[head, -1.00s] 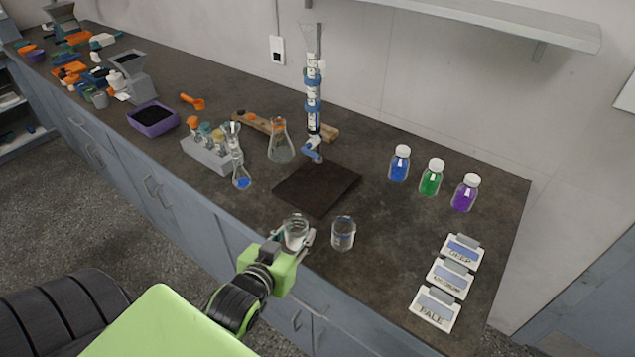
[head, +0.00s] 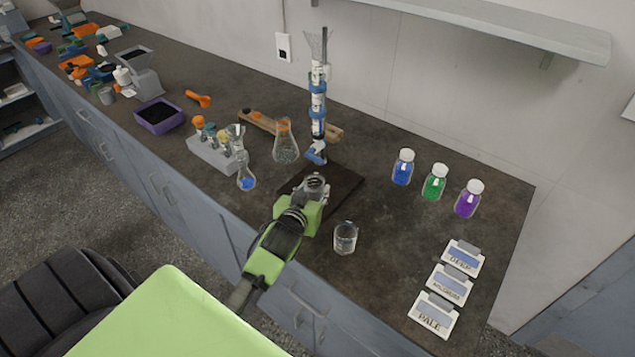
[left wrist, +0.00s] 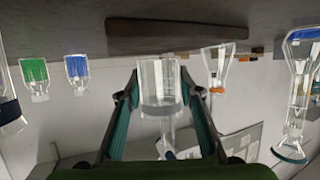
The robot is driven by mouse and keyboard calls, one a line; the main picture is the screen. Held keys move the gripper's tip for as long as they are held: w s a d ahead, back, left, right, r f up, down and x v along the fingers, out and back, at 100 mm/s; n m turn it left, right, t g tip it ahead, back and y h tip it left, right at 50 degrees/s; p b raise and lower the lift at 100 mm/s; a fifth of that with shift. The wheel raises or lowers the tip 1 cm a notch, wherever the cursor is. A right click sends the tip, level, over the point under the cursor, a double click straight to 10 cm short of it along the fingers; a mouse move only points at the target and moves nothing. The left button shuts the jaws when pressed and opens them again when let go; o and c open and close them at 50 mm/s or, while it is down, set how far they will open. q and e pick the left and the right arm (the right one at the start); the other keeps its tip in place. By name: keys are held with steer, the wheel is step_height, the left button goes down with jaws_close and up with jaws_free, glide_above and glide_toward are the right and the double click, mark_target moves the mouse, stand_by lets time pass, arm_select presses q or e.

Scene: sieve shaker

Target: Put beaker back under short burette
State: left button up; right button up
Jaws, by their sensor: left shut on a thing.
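My left gripper (head: 314,193) is shut on a clear glass beaker (head: 317,183) and holds it upright over the near part of the dark square board (head: 347,184). In the left wrist view, which is upside down, the beaker (left wrist: 160,88) sits between the two fingers. The burette (head: 318,100), with blue bands and a blue tap (head: 316,153), stands at the back of the board. Its tap end is just beyond the beaker. Whether the beaker touches the board is hidden by the gripper. My right gripper is out of view.
A second beaker (head: 345,238) stands in front of the board, right of my arm. A conical flask (head: 286,147) and a blue-filled flask (head: 246,178) stand to the left. Blue, green and purple bottles (head: 435,182) and label cards (head: 450,287) are at the right.

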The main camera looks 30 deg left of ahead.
mark_target(318, 184)
arm_select(q)
steer(key=shift+w+a+r, duration=0.1)
steer(key=shift+w, duration=0.3)
steer(key=w, duration=0.1)
steer(key=w+a, duration=0.1)
steer(key=shift+w+r+p, duration=0.1)
steer(key=shift+w+p, duration=0.2)
steer(key=shift+p, duration=0.1)
steer(key=shift+f, duration=0.6)
steer(key=shift+w+f, duration=0.1)
steer(key=shift+f, duration=0.25)
steer(key=shift+d, duration=0.1)
steer(key=shift+f, duration=0.1)
steer(key=o, duration=1.1)
